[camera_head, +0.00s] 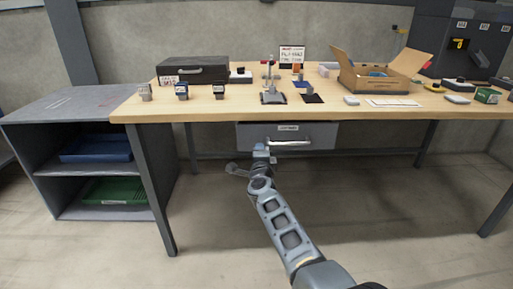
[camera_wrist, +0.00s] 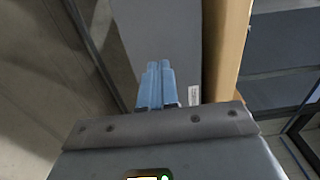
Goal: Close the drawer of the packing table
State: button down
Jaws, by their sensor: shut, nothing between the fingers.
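The packing table (camera_head: 225,108) has a light wooden top and dark legs. Its grey drawer (camera_head: 325,132) is under the front edge, with a white label and a pale bar handle (camera_head: 290,143). No drawer interior shows; I cannot tell whether its front is fully flush. My gripper (camera_head: 262,149) is at the left part of the drawer front, left of the handle, its fingers shut and empty. In the wrist view the blue fingers (camera_wrist: 157,84) are together against the grey drawer front (camera_wrist: 172,32), beside the label; contact is unclear.
On the tabletop are a black case (camera_head: 193,70), an open cardboard box (camera_head: 375,84), a small stand (camera_head: 272,97) and several small items. A grey shelf unit (camera_head: 75,107) with blue and green trays stands left. The floor under the table is clear.

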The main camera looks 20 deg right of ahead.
jog(key=p+v, duration=0.5)
jog(key=v, duration=0.5)
jog(key=s+d+n+y+p, duration=0.25)
jog(key=s+n, duration=0.45)
jog(key=s, duration=1)
jog(key=s+d+n+y+p, duration=0.1)
jog(key=s+d+n+p, duration=0.35)
jog(key=s, duration=1.35)
jog(key=s+a+r+n+g+y+p, duration=0.1)
jog(key=s+a+r+n, duration=0.3)
jog(key=s+r, duration=0.5)
jog(key=s+a+r+n+g+y+p, duration=0.1)
jog(key=s+a+r+n, duration=0.4)
jog(key=s+r, duration=0.5)
jog(key=s+n, duration=0.1)
jog(key=s, duration=0.4)
